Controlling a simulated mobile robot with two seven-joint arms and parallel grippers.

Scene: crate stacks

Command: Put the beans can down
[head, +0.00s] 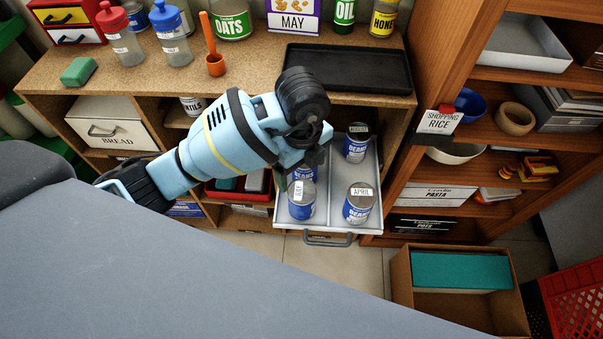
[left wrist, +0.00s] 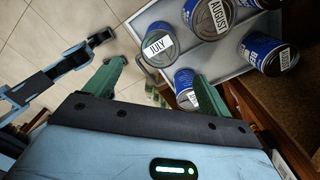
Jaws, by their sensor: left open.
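Several blue-labelled beans cans stand upright in the pulled-out grey drawer (head: 333,216). The JULY can (head: 301,203) is front left and the APRIL can (head: 360,205) front right. Another can (head: 356,143) stands behind them at the right, and one (head: 306,173) is partly hidden by my gripper. My left gripper (head: 306,156) is over the drawer's left side. In the left wrist view its green fingers (left wrist: 158,75) are apart with nothing held between them. The JULY can (left wrist: 157,46) and an AUGUST can (left wrist: 212,16) lie beyond the fingers; a small-looking can (left wrist: 187,88) is beside the right finger.
A black tray (head: 345,68) lies on the counter (head: 255,62) above the drawer. A wooden shelf unit stands at the right. An open box (head: 462,306) and a red crate (head: 580,300) are on the floor. The BREAD bin (head: 112,122) is at the left.

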